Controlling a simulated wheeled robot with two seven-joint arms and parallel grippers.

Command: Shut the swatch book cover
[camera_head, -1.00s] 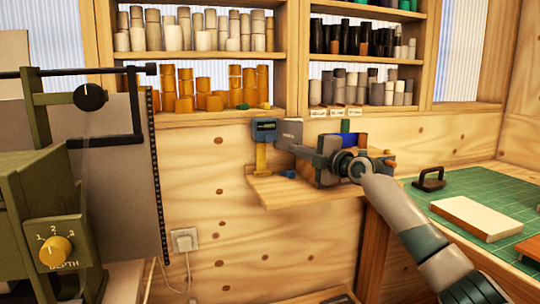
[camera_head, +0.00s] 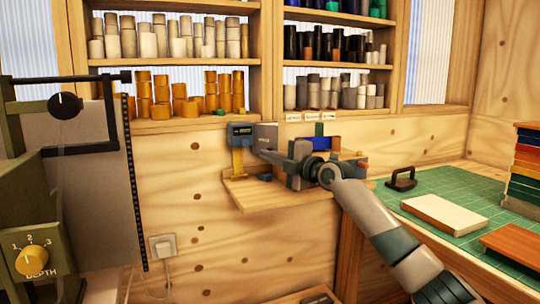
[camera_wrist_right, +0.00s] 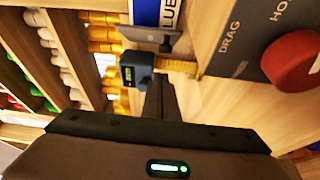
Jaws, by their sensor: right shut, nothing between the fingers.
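My right gripper (camera_head: 264,154) is shut and empty over the small wall shelf; its dark fingers also show in the right wrist view (camera_wrist_right: 160,98). A thin grey plate (camera_head: 265,136) stands just behind the fingertips, and a grey plate also shows beyond the fingers in the wrist view (camera_wrist_right: 168,46). I cannot tell whether it is the swatch book's cover. A pale block with brown edges (camera_head: 445,213) lies on the green mat, well right of the gripper. No swatch book can be identified for certain. My left gripper is out of view.
A blue gauge (camera_head: 240,132) on a yellow post stands left of the fingertips on the wooden shelf (camera_head: 262,203). A black handle (camera_head: 402,180) and a stack of coloured slabs (camera_head: 525,165) stand on the green mat (camera_head: 455,182). A panel with a red knob (camera_wrist_right: 293,61) shows in the wrist view.

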